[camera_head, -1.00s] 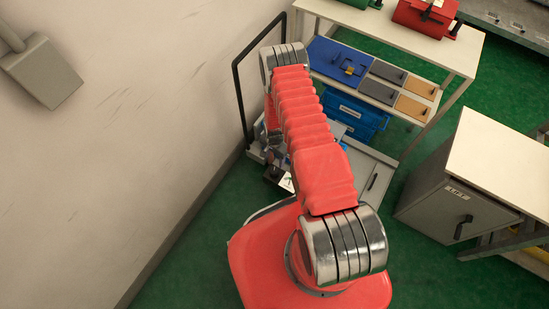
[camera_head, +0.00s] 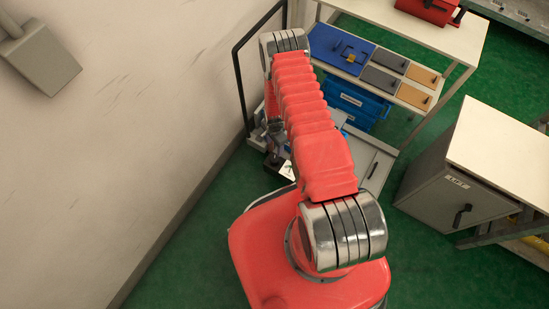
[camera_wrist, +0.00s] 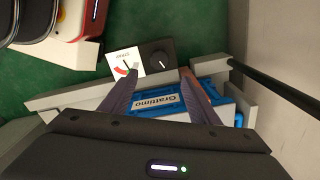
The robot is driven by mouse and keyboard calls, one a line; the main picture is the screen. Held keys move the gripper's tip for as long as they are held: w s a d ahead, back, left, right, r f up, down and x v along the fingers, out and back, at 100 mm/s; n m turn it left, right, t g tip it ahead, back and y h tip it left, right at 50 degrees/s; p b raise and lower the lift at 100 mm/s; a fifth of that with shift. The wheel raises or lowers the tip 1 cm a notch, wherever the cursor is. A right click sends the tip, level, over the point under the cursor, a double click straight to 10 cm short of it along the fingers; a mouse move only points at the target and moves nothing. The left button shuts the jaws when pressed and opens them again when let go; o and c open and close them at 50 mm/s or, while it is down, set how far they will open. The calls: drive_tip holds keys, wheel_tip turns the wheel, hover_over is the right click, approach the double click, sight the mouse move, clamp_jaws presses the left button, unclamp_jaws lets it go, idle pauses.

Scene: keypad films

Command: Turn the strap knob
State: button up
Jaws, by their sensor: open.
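The black round knob (camera_wrist: 157,58) with a white pointer line shows in the wrist view, on a dark panel beside a white dial (camera_wrist: 126,63) with a red sector and a black needle. The dial's small label is hard to read. My gripper (camera_wrist: 158,73) is open and empty. Its two dark fingers point toward the knob, one tip to each side in the picture, and the knob appears just beyond the tips. I cannot tell the remaining distance. In the head view the white dial (camera_head: 287,170) shows beside my arm, which hides the knob.
A blue crate (camera_wrist: 158,101) lies below my fingers in the wrist view, with a dark rail (camera_wrist: 280,84) at right. In the head view, a bench (camera_head: 425,32) and grey cabinet (camera_head: 455,190) stand right. A wall (camera_head: 130,110) is left. Green floor is open between.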

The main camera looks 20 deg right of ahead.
sight(274, 158)
drive_tip(key=shift+f, duration=6.85)
drive_tip(key=shift+c, duration=0.5)
drive_tip(key=c, duration=1)
drive_tip(key=shift+o, duration=0.2)
